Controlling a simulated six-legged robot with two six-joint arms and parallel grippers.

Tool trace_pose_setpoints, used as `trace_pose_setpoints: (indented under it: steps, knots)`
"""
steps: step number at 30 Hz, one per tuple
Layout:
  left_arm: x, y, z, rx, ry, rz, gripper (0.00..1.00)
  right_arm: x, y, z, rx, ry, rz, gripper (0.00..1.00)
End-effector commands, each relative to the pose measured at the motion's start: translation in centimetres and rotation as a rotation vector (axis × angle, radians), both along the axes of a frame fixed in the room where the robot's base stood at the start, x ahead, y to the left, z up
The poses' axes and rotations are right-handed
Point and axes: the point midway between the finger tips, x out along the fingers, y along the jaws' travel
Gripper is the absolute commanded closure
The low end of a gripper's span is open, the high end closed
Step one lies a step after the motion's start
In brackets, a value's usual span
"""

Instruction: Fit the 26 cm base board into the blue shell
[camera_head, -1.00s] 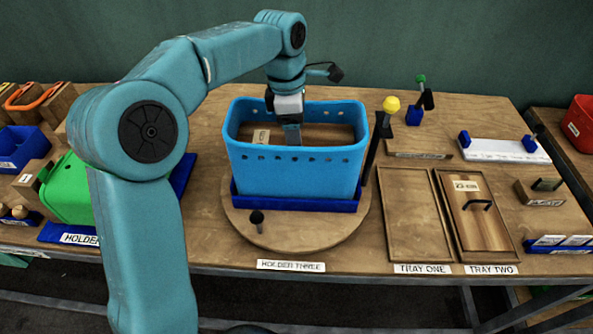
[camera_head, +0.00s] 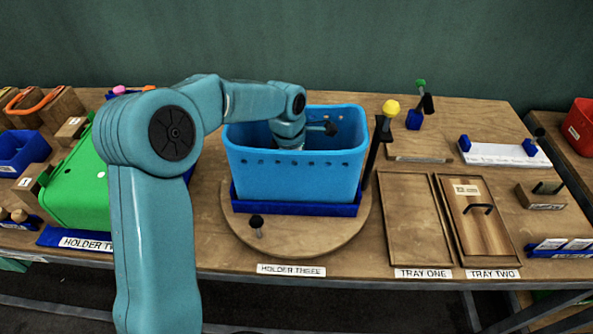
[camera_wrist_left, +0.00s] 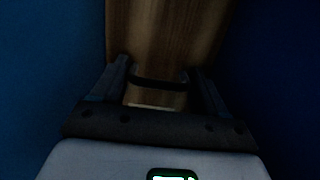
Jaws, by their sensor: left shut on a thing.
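The blue shell (camera_head: 295,178) stands upright in the dark blue tray of holder three, open side up. My left arm reaches down into it, and in the head view its gripper is hidden behind the shell's front wall. In the left wrist view my left gripper (camera_wrist_left: 157,76) is shut on the dark handle of a wooden base board (camera_wrist_left: 165,30). Blue walls show on both sides of the board there. The head view hides the board, so I cannot tell whether it rests on the shell's floor. My right gripper is not in view.
Holder three is a round wooden turntable (camera_head: 293,238) with a black knob (camera_head: 257,221). Tray one (camera_head: 416,222) is empty. Tray two holds another handled board (camera_head: 478,225). A green shell (camera_head: 75,195) stands left.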

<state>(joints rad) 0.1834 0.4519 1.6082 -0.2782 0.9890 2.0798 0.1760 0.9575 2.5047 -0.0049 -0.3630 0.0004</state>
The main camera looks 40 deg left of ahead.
Motion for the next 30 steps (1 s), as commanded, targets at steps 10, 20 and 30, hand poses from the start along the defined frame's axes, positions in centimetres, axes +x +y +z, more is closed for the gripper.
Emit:
trace_pose_setpoints:
  steps: [10, 20, 30]
  knots:
    - [0.0, 0.0, -0.3, 0.0, 0.0, 0.0, 0.01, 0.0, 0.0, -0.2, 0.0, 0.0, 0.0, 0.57]
    - [-0.1, 0.3, 2.7, 0.0, -0.006, 0.001, 0.01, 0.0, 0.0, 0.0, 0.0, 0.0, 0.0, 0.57]
    - [-0.6, 1.0, 10.1, 0.001, -0.003, 0.0, 0.01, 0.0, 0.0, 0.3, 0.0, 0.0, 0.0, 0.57]
